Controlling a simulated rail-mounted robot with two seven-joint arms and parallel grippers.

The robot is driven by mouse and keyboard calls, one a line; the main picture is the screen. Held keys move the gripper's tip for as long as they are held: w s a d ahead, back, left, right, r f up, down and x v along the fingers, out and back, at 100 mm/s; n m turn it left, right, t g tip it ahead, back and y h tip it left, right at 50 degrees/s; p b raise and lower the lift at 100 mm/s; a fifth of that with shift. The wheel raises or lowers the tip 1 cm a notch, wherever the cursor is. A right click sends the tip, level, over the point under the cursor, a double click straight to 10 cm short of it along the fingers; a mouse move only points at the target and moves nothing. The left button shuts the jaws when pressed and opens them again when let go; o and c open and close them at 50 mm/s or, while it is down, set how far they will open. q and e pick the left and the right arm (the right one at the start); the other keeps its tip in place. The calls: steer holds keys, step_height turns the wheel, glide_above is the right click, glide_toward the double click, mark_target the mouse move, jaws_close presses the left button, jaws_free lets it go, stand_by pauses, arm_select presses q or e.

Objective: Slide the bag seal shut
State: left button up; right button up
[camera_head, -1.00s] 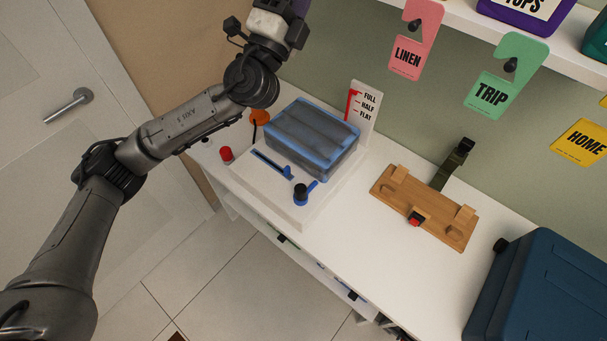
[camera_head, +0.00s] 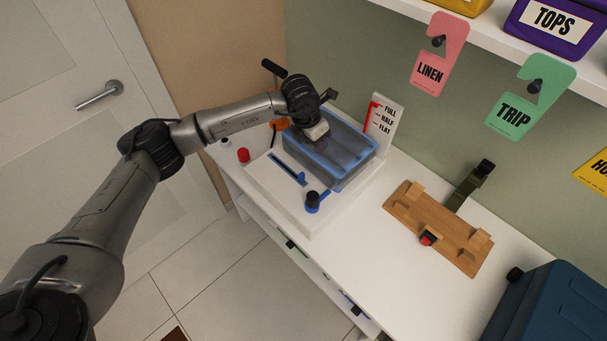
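The bag (camera_head: 352,160) is a translucent grey box shape with blue edges. It sits on a white base plate (camera_head: 310,222) on the white bench. A blue slider (camera_head: 301,178) sits at the near right end of a dark blue slot in the plate, in front of the bag. Beside it is a black knob (camera_head: 313,198) with a blue lever. My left gripper (camera_head: 320,143) is over the left part of the bag, pointing down. Its fingertips are hard to make out, and I cannot tell whether they touch the bag. My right gripper is out of view.
A gauge card (camera_head: 383,118) reading FULL, HALF, FLAT stands behind the bag. A red button (camera_head: 243,155) is left of the plate. A wooden board (camera_head: 437,228) and a dark blue case (camera_head: 550,305) are to the right. A shelf with hanging tags is above.

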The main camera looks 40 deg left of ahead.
mark_target(301, 174)
arm_select(q)
steer(key=s+f, duration=0.1)
steer(key=f, duration=0.3)
steer(key=s+a+f+g+y+b, duration=0.1)
steer(key=f, duration=0.3)
steer(key=s+a+f+n+g+b, duration=0.1)
steer(key=f, duration=0.3)
steer(key=shift+s+f, duration=0.1)
steer(key=shift+f, duration=1.05)
steer(key=c, duration=0.7)
jaws_close()
